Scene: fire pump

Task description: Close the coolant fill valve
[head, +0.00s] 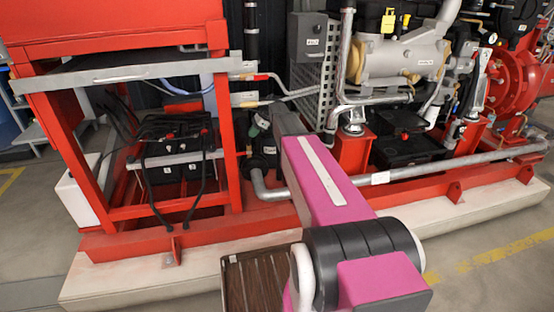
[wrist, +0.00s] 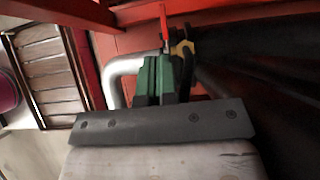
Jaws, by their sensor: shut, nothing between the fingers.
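My gripper (wrist: 158,62) shows in the wrist view as two green fingers close together beyond a dark grey bar. It is shut and appears empty. A small yellow fitting (wrist: 182,47) lies just past the fingertips to the right, and a thin red upright piece (wrist: 163,25) stands beside it. Either may belong to the coolant fill valve, but I cannot tell which, nor whether the fingers touch them. In the head view my magenta arm reaches toward the red skid beside the frame. The gripper and valve cannot be clearly made out there.
A silver pipe (wrist: 122,72) bends close left of the fingers. Dark hose-like shapes (wrist: 270,90) fill the right. In the head view, a red frame (head: 228,140) with batteries (head: 175,158) stands left, and a long grey pipe (head: 440,165) runs right. Floor is free at front right.

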